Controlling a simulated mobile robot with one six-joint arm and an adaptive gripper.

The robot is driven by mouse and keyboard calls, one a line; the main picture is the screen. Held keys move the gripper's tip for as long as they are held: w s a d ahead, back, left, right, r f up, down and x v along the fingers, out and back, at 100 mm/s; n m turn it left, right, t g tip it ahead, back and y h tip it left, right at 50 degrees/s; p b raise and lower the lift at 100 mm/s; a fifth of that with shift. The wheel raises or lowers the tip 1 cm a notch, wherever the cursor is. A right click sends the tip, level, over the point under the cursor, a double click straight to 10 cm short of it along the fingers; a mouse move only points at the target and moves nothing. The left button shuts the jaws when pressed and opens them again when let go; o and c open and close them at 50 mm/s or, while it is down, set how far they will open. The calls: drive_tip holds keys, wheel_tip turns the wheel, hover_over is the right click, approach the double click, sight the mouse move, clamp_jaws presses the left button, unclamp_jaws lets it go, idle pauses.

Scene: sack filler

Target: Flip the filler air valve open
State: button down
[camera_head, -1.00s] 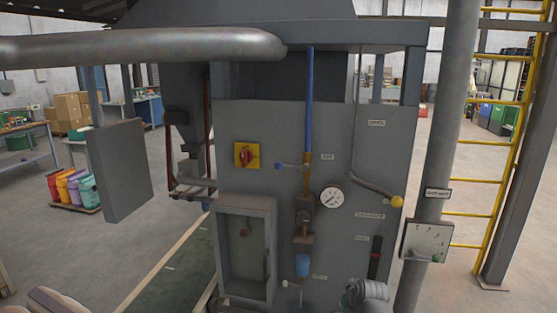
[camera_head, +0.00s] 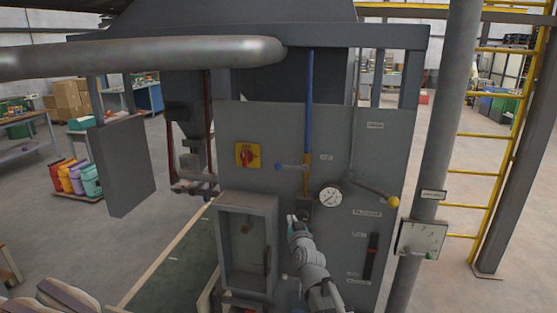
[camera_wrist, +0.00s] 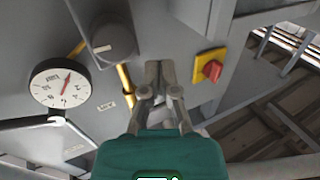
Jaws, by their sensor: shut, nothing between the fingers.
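The air valve is on the brass section (camera_head: 306,180) below a blue pipe (camera_head: 309,100) on the grey filler panel. Its lever with a blue knob (camera_head: 279,167) points left, across the pipe. My gripper (camera_head: 294,220) is in front of the panel, below the valve and apart from the lever. In the wrist view, my gripper (camera_wrist: 160,70) has its fingers together, with nothing between them. The brass pipe (camera_wrist: 124,85) shows left of the fingers there, but I cannot make out the lever, perhaps hidden behind my gripper.
A red rotary switch on a yellow plate (camera_head: 247,155) is left of the valve. A round gauge (camera_head: 330,197) and a yellow-knobbed lever (camera_head: 393,202) are to the right. A framed box (camera_head: 248,245) projects at lower left. A dark round regulator (camera_wrist: 110,38) is near my fingers.

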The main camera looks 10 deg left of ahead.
drive_tip(key=s+a+r+m+t+h+p, duration=0.2)
drive_tip(key=a+r+m+t+h, duration=0.1)
drive_tip(key=r, duration=0.4)
drive_tip(key=s+a+r+m+t+h+p, duration=0.2)
drive_tip(key=a+r+m+t+h+p, duration=0.1)
drive_tip(key=r+m+h, duration=0.3)
drive_tip(key=shift+r+t+h, duration=0.7)
drive_tip(key=shift+r, duration=0.45)
drive_tip(key=shift+w+r, duration=0.1)
drive_tip(key=shift+w, duration=0.05)
wheel_tip(320, 180, up, 5)
drive_tip(key=p, duration=0.6)
hover_over(277, 165)
drive_tip(key=s+d, duration=0.2)
drive_tip(key=shift+w+a+f+b, duration=0.15)
drive_tip(key=shift+a+f+b, duration=0.05)
drive_tip(key=shift+f+b, duration=0.5)
drive_tip(key=shift+w+a+f+b, duration=0.1)
drive_tip(key=shift+a+f+b, duration=0.1)
drive_tip(key=shift+f+b, duration=0.5)
drive_tip(key=shift+w+a+f+b, duration=0.2)
drive_tip(key=shift+f+b, duration=0.35)
drive_tip(key=shift+b, duration=0.25)
drive_tip(key=shift+s+a+f, duration=0.1)
drive_tip(key=shift+s+a, duration=0.05)
drive_tip(key=shift+a, duration=0.15)
